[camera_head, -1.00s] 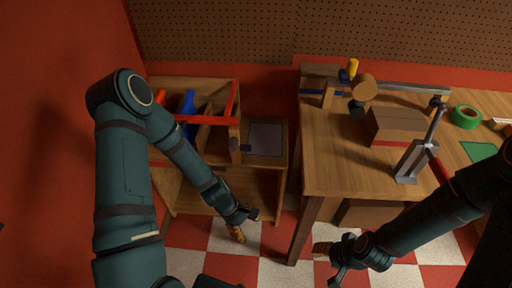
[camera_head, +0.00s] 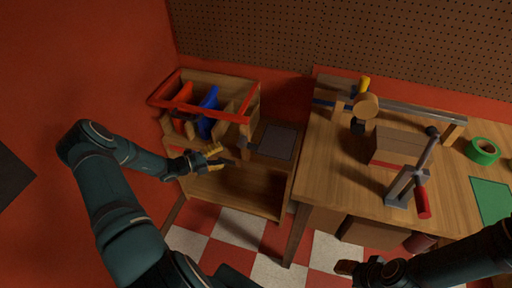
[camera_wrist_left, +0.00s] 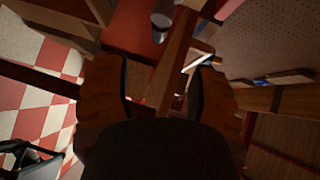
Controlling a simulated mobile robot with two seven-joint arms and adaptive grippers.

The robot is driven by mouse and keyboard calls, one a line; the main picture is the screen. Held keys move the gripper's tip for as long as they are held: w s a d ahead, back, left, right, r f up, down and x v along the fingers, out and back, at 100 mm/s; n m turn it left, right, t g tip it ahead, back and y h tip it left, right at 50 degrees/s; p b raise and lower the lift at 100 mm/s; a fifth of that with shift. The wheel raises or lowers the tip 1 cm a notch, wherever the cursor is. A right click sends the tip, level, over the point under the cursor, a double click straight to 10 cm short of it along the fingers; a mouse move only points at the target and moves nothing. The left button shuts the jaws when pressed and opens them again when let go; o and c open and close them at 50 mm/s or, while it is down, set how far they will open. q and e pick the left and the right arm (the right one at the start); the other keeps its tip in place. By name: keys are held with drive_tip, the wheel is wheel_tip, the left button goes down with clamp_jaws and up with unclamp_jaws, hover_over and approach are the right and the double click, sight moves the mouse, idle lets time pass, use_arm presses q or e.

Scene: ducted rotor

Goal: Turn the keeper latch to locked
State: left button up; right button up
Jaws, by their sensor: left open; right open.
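I cannot identify the keeper latch for certain. A small dark piece (camera_head: 246,147) sticks out at the right front of the wooden rack (camera_head: 252,103), beside a grey plate (camera_head: 280,141); it may be the latch, but it is too small to read its position. My left gripper (camera_head: 218,157) is open and empty, in front of the rack and left of that piece, apart from it. In the left wrist view the open fingers (camera_wrist_left: 160,95) have a wooden beam beyond them. My right gripper (camera_head: 347,268) is low in front of the bench, open, partly cut off.
A red frame (camera_head: 210,113) tops the rack, which holds blue and orange parts. A workbench (camera_head: 335,180) at right carries a toggle clamp with a red handle (camera_head: 422,202), a wooden block (camera_head: 400,146), green tape (camera_head: 484,151) and a green mat (camera_head: 491,198).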

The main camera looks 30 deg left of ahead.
sight(248, 148)
use_arm(q)
drive_tip(key=b+x, duration=0.1)
drive_tip(key=x, duration=1.2)
drive_tip(key=shift+w+d+b, duration=0.1)
drive_tip(key=shift+d+b, duration=0.1)
drive_tip(key=shift+b, duration=0.2)
clamp_jaws()
